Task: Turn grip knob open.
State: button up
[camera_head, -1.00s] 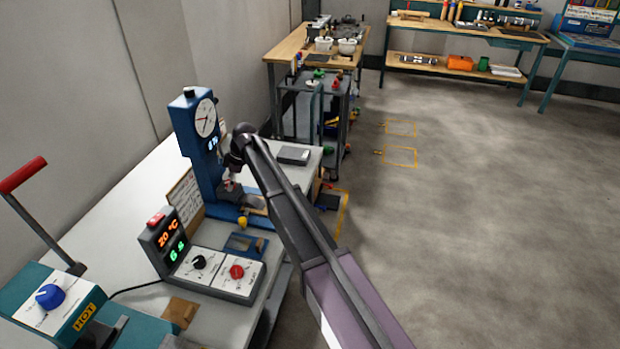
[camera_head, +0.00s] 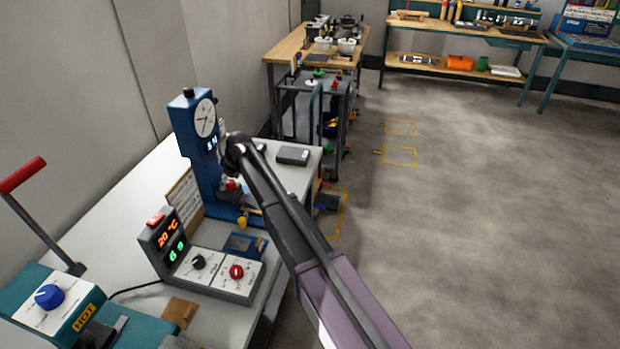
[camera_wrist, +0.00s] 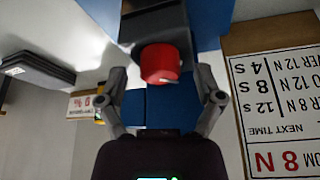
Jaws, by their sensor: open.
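A red knob (camera_wrist: 160,63) sits on a dark block of the blue gauge stand, between my fingertips in the wrist view. My gripper (camera_wrist: 160,78) is open, with one finger on each side of the knob and gaps visible on both sides. In the head view the red knob (camera_head: 231,184) shows small on the lower part of the blue stand (camera_head: 199,165), just below the end of my arm. My fingers cannot be made out clearly there. The stand bears a round white dial (camera_head: 205,118) and a small lit display.
A control box (camera_head: 212,272) with a black and another red knob stands in front on the white bench. A teal heated press (camera_head: 60,305) with a blue knob is at the left. A printed board (camera_wrist: 280,100) is close beside my gripper. A grey box (camera_head: 293,155) lies behind.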

jog(key=shift+s+a+m+t+h, duration=0.1)
jog(key=shift+m+t+h, duration=0.35)
jog(key=shift+m, duration=1.1)
jog(key=shift+m+t+h, duration=0.45)
jog(key=shift+m, duration=1.1)
jog(key=p+v, duration=1.3)
jog(key=v, duration=0.1)
jog(key=s+d+m+g, duration=0.1)
jog(key=s+d, duration=0.3)
jog(key=d, duration=0.8)
jog(key=s+d+m+h, duration=0.1)
jog(key=s+d, duration=0.3)
jog(key=d, duration=0.8)
jog(key=shift+f+m+g+h, duration=0.3)
jog(key=shift+f+m+g, duration=0.1)
jog(key=shift+m, duration=0.1)
jog(key=shift+d, duration=0.1)
jog(key=s+d+m+g, duration=0.2)
jog(key=s+d+m, duration=0.1)
jog(key=s+d, duration=1.1)
jog(key=shift+s+d+f+h, duration=0.2)
jog(key=shift+d+h, duration=0.1)
jog(key=shift+d, duration=0.8)
